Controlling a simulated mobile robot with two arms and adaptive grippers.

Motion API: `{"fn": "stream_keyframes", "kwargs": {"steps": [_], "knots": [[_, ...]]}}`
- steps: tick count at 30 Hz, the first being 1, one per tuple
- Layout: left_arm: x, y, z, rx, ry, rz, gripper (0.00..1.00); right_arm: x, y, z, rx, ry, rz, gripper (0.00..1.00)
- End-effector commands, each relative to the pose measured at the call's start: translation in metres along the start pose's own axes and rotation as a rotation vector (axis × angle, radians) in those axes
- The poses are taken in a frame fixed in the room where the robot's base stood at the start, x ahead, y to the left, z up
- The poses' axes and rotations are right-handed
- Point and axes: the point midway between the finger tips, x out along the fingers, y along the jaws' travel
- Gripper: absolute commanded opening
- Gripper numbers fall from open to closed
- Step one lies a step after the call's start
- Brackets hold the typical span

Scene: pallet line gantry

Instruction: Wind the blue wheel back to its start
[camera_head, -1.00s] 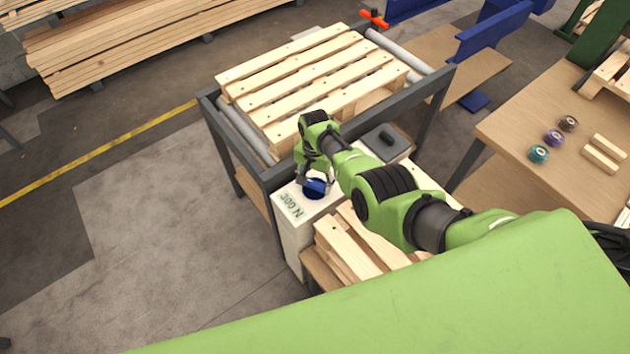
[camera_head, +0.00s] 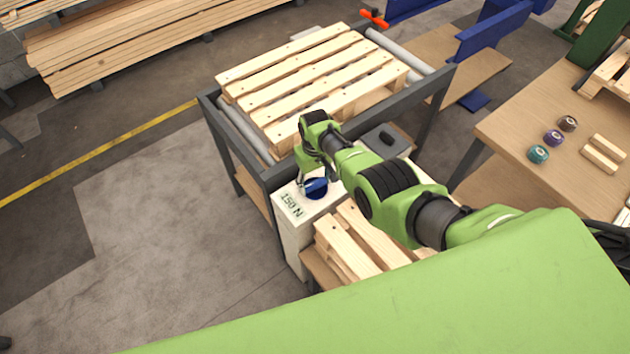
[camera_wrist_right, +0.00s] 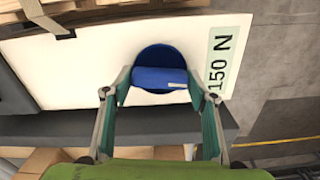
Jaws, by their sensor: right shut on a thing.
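The blue wheel (camera_head: 316,188) sits on top of the white box (camera_head: 293,228) at the front of the pallet frame. In the right wrist view the blue wheel (camera_wrist_right: 157,58) shows as a dark blue disc with a lighter blue grip bar bearing a pale mark. My right gripper (camera_wrist_right: 160,88) has its fingers on both ends of that bar and is shut on it. The label (camera_wrist_right: 220,62) beside the wheel reads 150 N; it also shows in the head view (camera_head: 292,204). In the head view my right gripper (camera_head: 313,184) partly covers the wheel. My left gripper is not in view.
A wooden pallet (camera_head: 310,75) lies on the grey roller frame (camera_head: 222,150) behind the box. A wooden table (camera_head: 510,125) with several small coloured rolls stands at the right.

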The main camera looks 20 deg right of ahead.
Motion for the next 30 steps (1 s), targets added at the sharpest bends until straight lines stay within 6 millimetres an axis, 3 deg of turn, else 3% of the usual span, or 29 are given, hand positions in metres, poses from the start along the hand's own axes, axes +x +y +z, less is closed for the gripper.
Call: {"fn": "stream_keyframes", "kwargs": {"steps": [30], "knots": [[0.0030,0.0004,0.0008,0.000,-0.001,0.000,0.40,0.0019,0.0003,0.0021,-0.966,-0.005,-0.002,0.31]]}}
